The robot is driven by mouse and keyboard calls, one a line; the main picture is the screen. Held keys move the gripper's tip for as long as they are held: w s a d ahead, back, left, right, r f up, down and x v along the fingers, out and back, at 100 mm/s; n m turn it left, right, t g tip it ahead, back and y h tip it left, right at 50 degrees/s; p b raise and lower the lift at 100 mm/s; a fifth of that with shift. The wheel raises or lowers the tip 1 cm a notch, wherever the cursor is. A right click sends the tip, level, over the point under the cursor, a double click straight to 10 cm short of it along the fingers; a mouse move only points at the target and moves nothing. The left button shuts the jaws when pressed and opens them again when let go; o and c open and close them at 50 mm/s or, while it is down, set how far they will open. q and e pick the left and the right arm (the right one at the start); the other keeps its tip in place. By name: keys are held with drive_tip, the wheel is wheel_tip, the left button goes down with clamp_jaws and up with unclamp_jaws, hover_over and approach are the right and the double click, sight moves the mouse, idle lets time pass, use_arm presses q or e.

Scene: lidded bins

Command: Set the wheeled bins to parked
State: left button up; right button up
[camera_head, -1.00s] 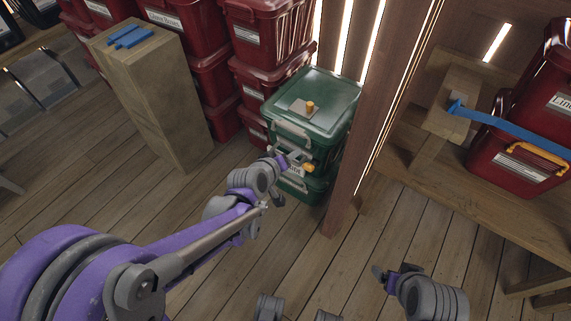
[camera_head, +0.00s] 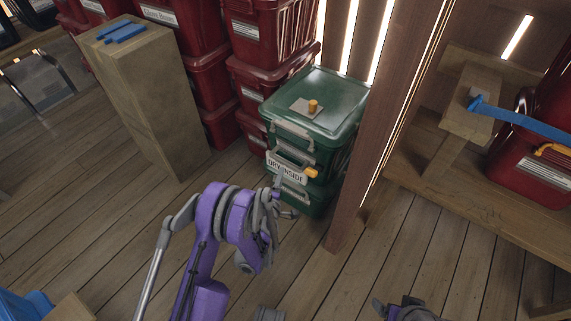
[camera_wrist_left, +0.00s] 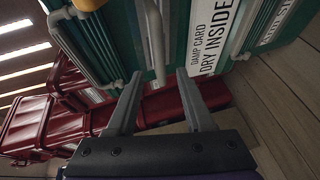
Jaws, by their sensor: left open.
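Two green lidded bins are stacked against the plank wall, left of a wooden post. The upper green bin (camera_head: 309,118) has grey handles, an orange knob (camera_head: 313,106) on its lid and a label reading "DRY INSIDE" (camera_head: 287,168) on its front. It fills the top of the left wrist view (camera_wrist_left: 175,40). My left gripper (camera_head: 283,195) is just in front of the lower green bin (camera_head: 312,200). In the left wrist view the gripper (camera_wrist_left: 165,95) is open, with a grey bar of the bin near its fingers. No wheels can be made out. My right gripper (camera_head: 380,306) shows only partly at the bottom edge.
Red bins (camera_head: 262,80) are stacked left of the green ones. A wooden pedestal (camera_head: 155,95) with blue pieces stands further left. The wooden post (camera_head: 362,150) is close on the right. A wooden shelf (camera_head: 440,190) stands beyond it. The floor in front is clear.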

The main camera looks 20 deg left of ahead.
sight(285, 163)
use_arm(q)
drive_tip(key=w, duration=0.3)
drive_tip(key=w+f, duration=0.1)
drive_tip(key=w, duration=0.4)
drive_tip(key=shift+w+a+f, duration=0.3)
drive_tip(key=shift+w+a, duration=0.05)
drive_tip(key=shift+w, duration=0.05)
clamp_jaws()
idle(0.9)
